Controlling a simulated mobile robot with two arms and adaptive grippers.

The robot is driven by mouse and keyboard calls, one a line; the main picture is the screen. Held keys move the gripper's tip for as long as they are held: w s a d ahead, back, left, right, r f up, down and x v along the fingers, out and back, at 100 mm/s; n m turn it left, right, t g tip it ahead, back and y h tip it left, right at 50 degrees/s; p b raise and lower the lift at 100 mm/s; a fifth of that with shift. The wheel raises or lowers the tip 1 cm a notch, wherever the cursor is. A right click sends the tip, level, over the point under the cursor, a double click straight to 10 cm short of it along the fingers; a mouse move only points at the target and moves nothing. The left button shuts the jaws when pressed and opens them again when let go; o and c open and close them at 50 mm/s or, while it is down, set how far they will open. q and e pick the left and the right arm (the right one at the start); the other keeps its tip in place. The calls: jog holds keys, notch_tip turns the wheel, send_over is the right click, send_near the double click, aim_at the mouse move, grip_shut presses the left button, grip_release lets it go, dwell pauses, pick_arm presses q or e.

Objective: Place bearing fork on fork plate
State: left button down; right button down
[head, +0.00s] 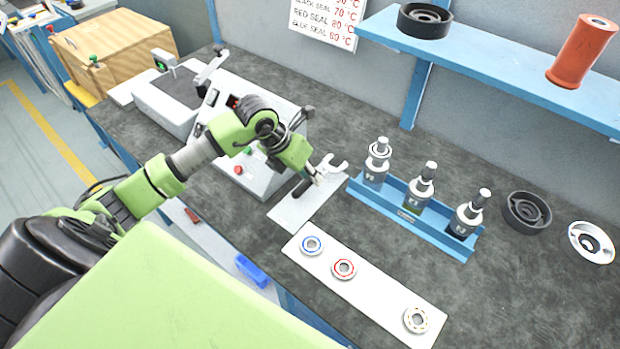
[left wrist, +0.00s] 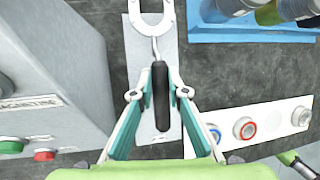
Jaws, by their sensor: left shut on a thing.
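The bearing fork (head: 330,167) has a pale two-pronged head, a thin shaft and a dark handle; it also shows in the left wrist view (left wrist: 154,14). My left gripper (head: 313,178) is shut on the fork by its handle, seen between the fingertips in the left wrist view (left wrist: 160,92). The fork plate (head: 290,213) is a flat light grey plate on the bench, also in the left wrist view (left wrist: 174,58). The fork is over the plate and lined up along it. I cannot tell whether it touches the plate.
A grey machine (head: 265,172) with buttons stands close left of the plate. A blue rack (head: 410,215) with three bottle-like units stands to the right. A white strip (head: 375,288) with three ringed parts lies in front. Dark bench surface is free between them.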

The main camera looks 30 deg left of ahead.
pick_arm(q)
notch_tip(320, 180, down, 2)
jog(key=shift+f, duration=0.3)
jog(key=c, duration=2)
grip_release()
jog(key=shift+r, duration=0.1)
jog(key=shift+o, duration=0.2)
jog(key=shift+s, duration=0.1)
pick_arm(e)
jog(key=shift+w+a+r, duration=0.1)
jog(key=shift+a+r, duration=0.25)
jog(key=shift+a, duration=0.2)
jog(key=shift+d, duration=0.15)
